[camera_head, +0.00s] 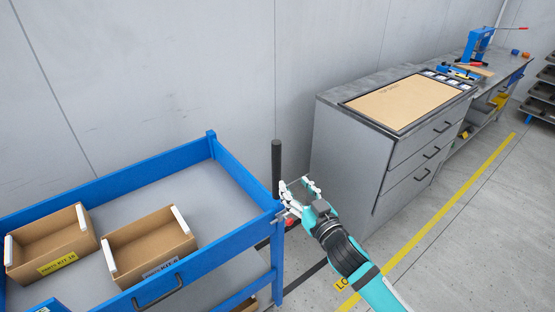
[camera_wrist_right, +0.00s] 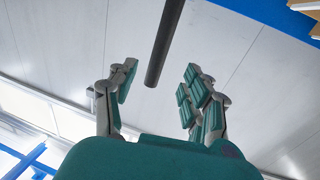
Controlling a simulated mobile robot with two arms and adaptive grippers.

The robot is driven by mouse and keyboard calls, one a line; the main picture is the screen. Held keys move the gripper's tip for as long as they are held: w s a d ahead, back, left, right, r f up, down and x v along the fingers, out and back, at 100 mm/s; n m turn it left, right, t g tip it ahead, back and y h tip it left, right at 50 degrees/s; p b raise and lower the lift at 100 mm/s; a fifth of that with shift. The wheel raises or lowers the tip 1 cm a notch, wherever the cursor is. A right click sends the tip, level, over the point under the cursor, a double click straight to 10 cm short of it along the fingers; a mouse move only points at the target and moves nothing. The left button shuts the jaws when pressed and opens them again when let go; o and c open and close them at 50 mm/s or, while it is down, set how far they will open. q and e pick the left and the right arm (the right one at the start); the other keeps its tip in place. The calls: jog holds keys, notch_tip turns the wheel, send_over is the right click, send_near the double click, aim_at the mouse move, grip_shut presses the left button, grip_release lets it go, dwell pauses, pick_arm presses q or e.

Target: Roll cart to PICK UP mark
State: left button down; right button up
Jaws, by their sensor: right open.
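The blue-framed cart (camera_head: 235,172) with a grey deck stands at the left. A dark upright bar (camera_head: 276,165) rises at its right end. My right gripper (camera_head: 298,190) is open beside the bar, near the cart's right corner. In the right wrist view the bar (camera_wrist_right: 165,40) shows between and beyond the open fingers (camera_wrist_right: 158,92); I cannot tell whether anything touches it. My left gripper is not in view. I see no PICK UP mark; a yellow floor label (camera_head: 342,284) reading "LO" is partly hidden by my right arm.
Two cardboard kit boxes (camera_head: 48,245) (camera_head: 147,247) sit on the cart's deck. A grey drawer cabinet (camera_head: 350,160) stands to the right of the bar, close to my right arm. A wall runs behind.

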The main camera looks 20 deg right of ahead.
aim_at(279, 166)
jog(key=w, duration=0.3)
jog(key=w+a+p, duration=0.1)
jog(key=w, duration=0.6)
jog(key=shift+w+a+p, duration=0.1)
jog(key=shift+a+p, duration=0.2)
jog(key=shift+p, duration=0.1)
jog(key=shift+w+a, duration=0.15)
jog(key=shift+w, duration=0.5)
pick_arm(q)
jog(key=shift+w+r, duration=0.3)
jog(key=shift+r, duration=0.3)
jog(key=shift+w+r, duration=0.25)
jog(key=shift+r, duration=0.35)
pick_arm(e)
jog(key=shift+c, duration=0.4)
grip_shut()
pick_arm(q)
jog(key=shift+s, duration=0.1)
pick_arm(e)
jog(key=shift+w+a+f, duration=0.1)
jog(key=shift+f, duration=0.2)
